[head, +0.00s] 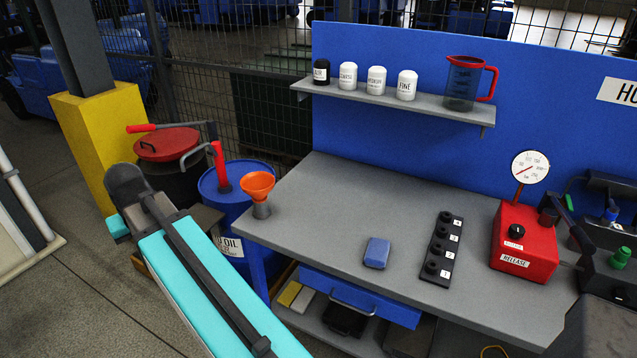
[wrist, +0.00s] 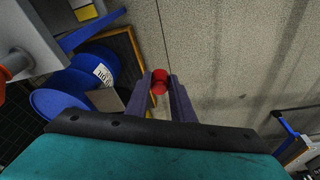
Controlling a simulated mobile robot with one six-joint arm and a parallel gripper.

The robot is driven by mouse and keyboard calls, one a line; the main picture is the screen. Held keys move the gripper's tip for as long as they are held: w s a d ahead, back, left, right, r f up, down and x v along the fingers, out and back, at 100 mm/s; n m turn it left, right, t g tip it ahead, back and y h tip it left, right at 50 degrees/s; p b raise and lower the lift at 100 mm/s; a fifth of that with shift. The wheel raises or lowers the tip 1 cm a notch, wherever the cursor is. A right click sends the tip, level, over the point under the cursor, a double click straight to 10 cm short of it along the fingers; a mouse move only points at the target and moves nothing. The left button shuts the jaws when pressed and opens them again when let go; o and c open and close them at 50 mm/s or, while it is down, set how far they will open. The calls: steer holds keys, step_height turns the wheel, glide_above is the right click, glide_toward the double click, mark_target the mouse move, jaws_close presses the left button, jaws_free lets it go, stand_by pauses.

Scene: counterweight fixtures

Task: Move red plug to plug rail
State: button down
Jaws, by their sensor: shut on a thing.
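In the wrist view my gripper (wrist: 160,77) is shut on the red plug (wrist: 159,87), which sits between the two dark fingertips, above the concrete floor. In the head view my teal arm reaches to the left beside the bench, and its end hides the fingers and the plug. The plug rail (head: 441,249) is a black strip with several round black sockets and numbered white labels. It lies on the grey bench top, right of the middle, far to the right of my arm's end. The rail does not show in the wrist view.
The grey bench (head: 330,200) carries a blue block (head: 377,253), an orange funnel (head: 257,186) and a red RELEASE box (head: 524,240) with a gauge. Blue drum (head: 236,186), red-lidded drum (head: 166,145) and yellow post base (head: 103,140) stand near my arm. A shelf (head: 400,101) overhangs the back.

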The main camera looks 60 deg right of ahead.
steer(key=s+d+m+g+h, duration=0.1)
steer(key=s+d+m, duration=0.4)
steer(key=d, duration=0.8)
steer(key=s+d+m+p, duration=0.1)
steer(key=s+d+m, duration=0.35)
steer(key=d, duration=0.85)
steer(key=s+d+m+g+h, duration=0.15)
steer(key=s+d, duration=0.55)
steer(key=d, duration=0.7)
steer(key=s+d+m, duration=0.4)
steer(key=s+d, duration=0.3)
steer(key=s, duration=0.6)
steer(key=s+d+r+m+g+p, duration=0.1)
steer(key=s+d+m, duration=0.3)
steer(key=s, duration=0.9)
steer(key=s+d+m+g, duration=0.1)
steer(key=s+d+m, duration=0.2)
steer(key=s+d, duration=0.7)
steer(key=s+y, duration=0.1)
steer(key=s, duration=0.3)
steer(key=shift+r+m+p, duration=0.25)
steer(key=shift+m+p, duration=0.05)
steer(key=shift+m, duration=0.1)
steer(key=shift+f, duration=0.15)
steer(key=shift+a+b+x, duration=0.2)
steer(key=shift+b+x, duration=0.6)
steer(key=shift+x, duration=0.3)
steer(key=shift+w+a, duration=0.1)
steer(key=shift+w, duration=0.1)
